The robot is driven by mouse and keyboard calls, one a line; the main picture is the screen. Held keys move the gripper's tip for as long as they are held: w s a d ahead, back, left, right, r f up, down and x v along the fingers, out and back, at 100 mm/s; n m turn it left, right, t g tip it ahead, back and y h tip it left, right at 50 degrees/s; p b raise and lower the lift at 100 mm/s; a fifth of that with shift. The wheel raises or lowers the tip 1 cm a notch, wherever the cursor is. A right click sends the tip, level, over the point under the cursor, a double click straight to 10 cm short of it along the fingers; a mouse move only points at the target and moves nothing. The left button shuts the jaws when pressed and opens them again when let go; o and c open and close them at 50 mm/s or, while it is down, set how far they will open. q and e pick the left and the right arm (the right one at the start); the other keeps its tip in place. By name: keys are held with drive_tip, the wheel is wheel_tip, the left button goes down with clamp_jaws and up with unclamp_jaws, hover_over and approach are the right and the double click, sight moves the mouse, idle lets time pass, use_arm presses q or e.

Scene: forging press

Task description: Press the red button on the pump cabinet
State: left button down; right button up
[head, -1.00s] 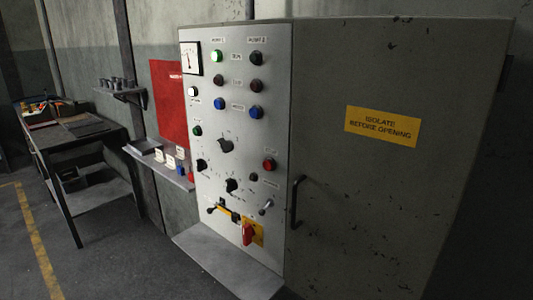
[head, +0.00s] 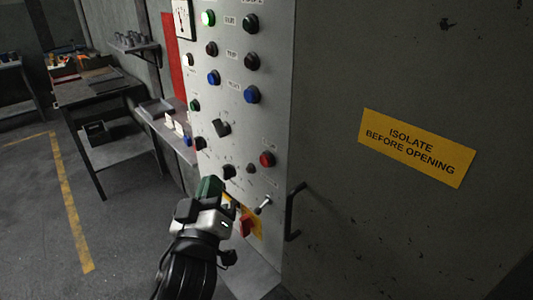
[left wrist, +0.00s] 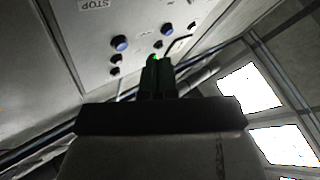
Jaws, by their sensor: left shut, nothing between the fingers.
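The grey pump cabinet (head: 235,100) has a panel of buttons, lamps and knobs. A red button (head: 267,159) sits at the right side of the panel, below the blue ones, and is unobstructed. My left gripper (head: 210,186) is shut and empty in front of the lower panel, to the left of and below the red button. It hides part of the lower controls. In the left wrist view its closed fingers (left wrist: 156,76) point at the panel, with blue buttons (left wrist: 120,43) and a STOP label beyond; I cannot make out the red button there. My right gripper is not in view.
A black door handle (head: 293,211) sticks out right of the panel. A toggle lever (head: 264,205) and a red rotary switch (head: 245,225) on a yellow plate are near my left gripper. A shelf (head: 168,125) and a workbench (head: 95,88) stand at the left.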

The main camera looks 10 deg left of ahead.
sight(266, 160)
use_arm(q)
drive_tip(key=w+d+b, duration=0.1)
drive_tip(key=w+d, duration=0.4)
drive_tip(key=w, duration=0.1)
drive_tip(key=shift+w+d+b, duration=0.2)
drive_tip(key=shift+w+b, duration=0.15)
drive_tip(key=shift+w, duration=0.05)
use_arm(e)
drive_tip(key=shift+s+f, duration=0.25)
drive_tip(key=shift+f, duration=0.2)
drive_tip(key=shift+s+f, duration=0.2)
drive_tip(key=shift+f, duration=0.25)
use_arm(q)
drive_tip(key=shift+w, duration=0.1)
idle(1.2)
drive_tip(key=shift+w+d, duration=0.25)
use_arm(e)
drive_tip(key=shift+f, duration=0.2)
